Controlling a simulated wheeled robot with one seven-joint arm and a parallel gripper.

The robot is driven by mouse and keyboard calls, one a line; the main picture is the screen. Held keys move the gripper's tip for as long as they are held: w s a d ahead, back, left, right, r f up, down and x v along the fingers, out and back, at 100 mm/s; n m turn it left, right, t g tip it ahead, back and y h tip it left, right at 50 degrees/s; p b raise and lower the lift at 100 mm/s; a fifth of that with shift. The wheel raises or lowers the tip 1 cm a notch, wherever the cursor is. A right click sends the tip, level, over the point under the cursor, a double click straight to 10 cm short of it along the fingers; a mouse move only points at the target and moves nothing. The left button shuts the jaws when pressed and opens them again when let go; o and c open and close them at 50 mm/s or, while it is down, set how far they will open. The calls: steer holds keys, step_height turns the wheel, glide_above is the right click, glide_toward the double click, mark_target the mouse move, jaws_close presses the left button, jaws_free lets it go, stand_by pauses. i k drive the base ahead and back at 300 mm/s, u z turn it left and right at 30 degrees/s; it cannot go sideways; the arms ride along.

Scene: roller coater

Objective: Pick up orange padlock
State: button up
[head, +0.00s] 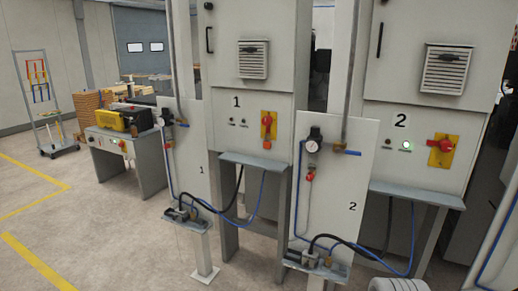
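Small red parts show on the front of the grey workbench (150,170) at the left, too small to identify. Cabinet 1 (220,70) has a red-orange switch handle (267,121) on a yellow plate. Cabinet 2 (395,95) has a red switch handle (439,146) on a yellow plate. My gripper is not in view.
Gauge panels 1 (190,165) and 2 (340,185), with hoses and post-mounted shelves, stand before the cabinets. A wheeled rack (35,95) stands far left. The floor (110,225) at left is clear.

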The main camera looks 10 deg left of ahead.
mark_target(267, 145)
steer(key=u, duration=0.8)
steer(key=i, duration=0.7)
steer(key=u, duration=1.25)
steer(key=i, duration=1.7)
steer(key=z, duration=1.2)
steer(key=i, duration=0.7)
steer(key=z, duration=0.8)
